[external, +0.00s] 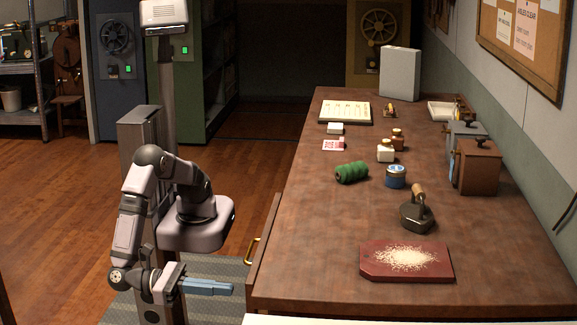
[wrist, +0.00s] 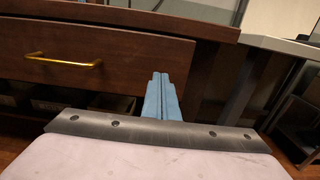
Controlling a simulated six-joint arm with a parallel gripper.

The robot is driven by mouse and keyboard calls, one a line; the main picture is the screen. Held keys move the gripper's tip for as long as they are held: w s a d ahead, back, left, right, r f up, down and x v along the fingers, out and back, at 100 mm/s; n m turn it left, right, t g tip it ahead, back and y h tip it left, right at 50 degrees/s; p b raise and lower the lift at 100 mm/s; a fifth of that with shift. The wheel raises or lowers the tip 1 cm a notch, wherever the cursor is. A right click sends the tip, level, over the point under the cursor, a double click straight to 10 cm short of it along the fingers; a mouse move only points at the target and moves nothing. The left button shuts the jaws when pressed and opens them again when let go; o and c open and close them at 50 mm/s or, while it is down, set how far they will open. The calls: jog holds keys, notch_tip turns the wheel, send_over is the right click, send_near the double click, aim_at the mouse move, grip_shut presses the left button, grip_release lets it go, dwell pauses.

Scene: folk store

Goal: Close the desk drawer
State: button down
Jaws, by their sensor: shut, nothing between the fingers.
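The desk drawer's wooden front (external: 266,228) is on the left side of the desk (external: 320,285) and stands a little out past the desktop edge. It carries a brass handle (external: 252,250). In the wrist view the drawer front (wrist: 125,55) spans the upper left, with its handle (wrist: 63,60) to the left of my fingers. My gripper (external: 231,289) has blue fingers that are shut and empty, pointing at the desk side, low and near the drawer. In the wrist view my gripper (wrist: 160,76) overlaps the drawer front's lower right part; I cannot tell whether they touch.
The desktop holds a red board with grains (external: 385,265), an iron (external: 417,215), green twine (external: 352,172), a blue jar (external: 396,176) and several boxes. Below the drawer, shelf bins (wrist: 95,102) show in the wrist view.

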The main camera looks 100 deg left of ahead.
aim_at(250, 291)
jog(key=shift+w, duration=1.95)
jog(key=w+p, duration=0.1)
jog(key=w, duration=0.3)
jog(key=shift+w, duration=0.15)
jog(key=shift+w+r, duration=0.15)
jog(key=shift+w, duration=0.05)
jog(key=shift+s, duration=0.1)
jog(key=s, duration=1.4)
jog(key=shift+s+p, duration=0.2)
jog(key=shift+p, duration=0.25)
